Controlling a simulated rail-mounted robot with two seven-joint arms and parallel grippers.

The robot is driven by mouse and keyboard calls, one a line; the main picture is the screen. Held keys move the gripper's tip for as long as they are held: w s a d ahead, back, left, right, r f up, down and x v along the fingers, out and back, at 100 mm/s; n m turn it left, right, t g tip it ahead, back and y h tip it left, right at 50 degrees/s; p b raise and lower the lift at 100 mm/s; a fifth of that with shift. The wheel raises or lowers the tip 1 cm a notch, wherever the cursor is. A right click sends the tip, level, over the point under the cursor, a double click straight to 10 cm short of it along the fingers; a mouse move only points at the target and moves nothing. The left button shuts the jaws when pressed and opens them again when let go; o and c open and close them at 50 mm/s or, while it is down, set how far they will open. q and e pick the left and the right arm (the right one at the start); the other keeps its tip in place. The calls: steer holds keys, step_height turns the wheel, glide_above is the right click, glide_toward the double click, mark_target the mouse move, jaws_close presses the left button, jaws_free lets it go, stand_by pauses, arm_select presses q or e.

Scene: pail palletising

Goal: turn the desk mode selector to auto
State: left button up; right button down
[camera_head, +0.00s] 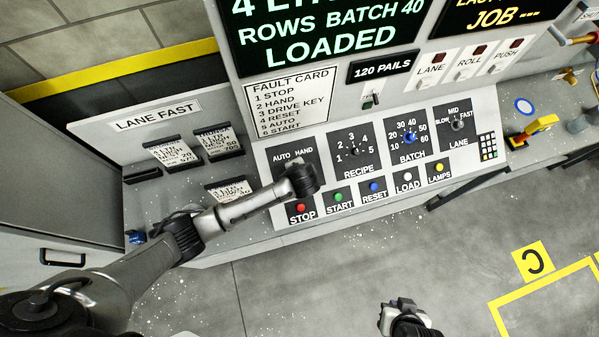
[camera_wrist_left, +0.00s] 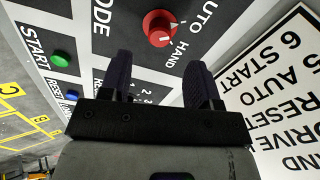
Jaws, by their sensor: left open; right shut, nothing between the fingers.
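The mode selector is a round red knob (camera_wrist_left: 157,28) with white marks, on a dark plate (camera_head: 277,154) lettered AUTO and HAND. In the head view my left gripper covers the knob. In the left wrist view my left gripper (camera_wrist_left: 160,82) is open and empty, its two dark fingers pointing towards the knob. The knob shows beyond the fingertips and appears apart from them. I cannot tell surely which label its pointer faces. My right gripper (camera_head: 402,312) is shut and empty, low over the floor in the head view, away from the desk.
Right of the mode plate are the recipe dial (camera_head: 353,150), blue batch knob (camera_head: 409,137) and lane dial (camera_head: 457,124). Along the front edge are the red stop (camera_head: 300,208), green start (camera_head: 338,197) and other buttons. The fault card (camera_head: 292,101) stands behind.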

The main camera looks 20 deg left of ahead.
arm_select(q)
steer(key=v, duration=0.6)
steer(key=shift+s+r, duration=0.2)
steer(key=shift+r, duration=0.1)
steer(key=shift+d, duration=0.1)
steer(key=shift+d, duration=0.1)
step_height(320, 180, up, 15)
steer(key=s+n+t+h, duration=0.2)
steer(key=t+h, duration=0.1)
steer(key=h, duration=0.1)
steer(key=s+a+f+n+g, duration=0.1)
steer(key=s+a+f, duration=0.2)
steer(key=s, duration=0.4)
steer(key=s+a+f+n+g, duration=0.2)
steer(key=s+a+f, duration=0.1)
steer(key=s, duration=0.5)
steer(key=s+a+f+n+g, duration=0.1)
steer(key=s+a+f, duration=0.2)
steer(key=s, duration=0.4)
steer(key=shift+s+a+f+g+y+p, duration=0.25)
steer(key=shift+a+f+g+y+p, duration=0.15)
steer(key=shift+f, duration=0.4)
